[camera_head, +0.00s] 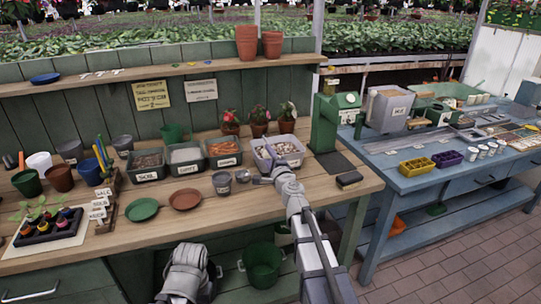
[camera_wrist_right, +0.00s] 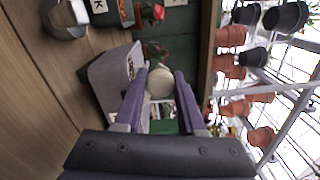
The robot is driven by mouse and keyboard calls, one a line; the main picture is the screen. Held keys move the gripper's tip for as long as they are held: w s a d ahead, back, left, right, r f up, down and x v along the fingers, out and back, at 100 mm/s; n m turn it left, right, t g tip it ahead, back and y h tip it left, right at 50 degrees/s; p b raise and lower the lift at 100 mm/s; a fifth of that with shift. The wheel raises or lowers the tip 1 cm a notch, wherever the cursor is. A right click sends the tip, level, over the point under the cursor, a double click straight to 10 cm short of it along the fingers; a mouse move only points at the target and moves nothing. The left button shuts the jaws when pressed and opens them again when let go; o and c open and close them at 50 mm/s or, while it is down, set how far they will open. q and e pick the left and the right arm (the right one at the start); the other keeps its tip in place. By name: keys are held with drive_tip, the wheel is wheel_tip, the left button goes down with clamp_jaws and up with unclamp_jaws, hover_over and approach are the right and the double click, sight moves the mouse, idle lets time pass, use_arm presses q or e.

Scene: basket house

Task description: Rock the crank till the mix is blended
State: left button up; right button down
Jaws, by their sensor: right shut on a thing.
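The right gripper (camera_head: 270,160) reaches in over the front of a grey tub (camera_head: 259,158) with brown chunky mix (camera_head: 286,146) in it. In the right wrist view its fingers (camera_wrist_right: 160,88) are shut on a pale round knob (camera_wrist_right: 160,82), which looks like the crank's handle. The tub also shows behind the fingers there (camera_wrist_right: 108,80). The rest of the crank is hidden by the gripper and arm. How blended the mix is cannot be told. A grey part of my left arm (camera_head: 186,270) shows low in the head view, but its jaws do not show.
Several labelled bins stand left of the tub, with potted plants (camera_head: 258,122) behind. A green machine (camera_head: 328,120) stands close on its right. A green saucer (camera_head: 142,209) and a brown saucer (camera_head: 185,199) lie in front. A shelf (camera_head: 130,78) runs above.

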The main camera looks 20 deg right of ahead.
drive_tip(key=shift+a+f+n, duration=0.15)
drive_tip(key=shift+f+n, duration=0.1)
drive_tip(key=shift+n, duration=0.35)
drive_tip(key=c, duration=0.5)
unclamp_jaws()
drive_tip(key=shift+s, duration=3.9)
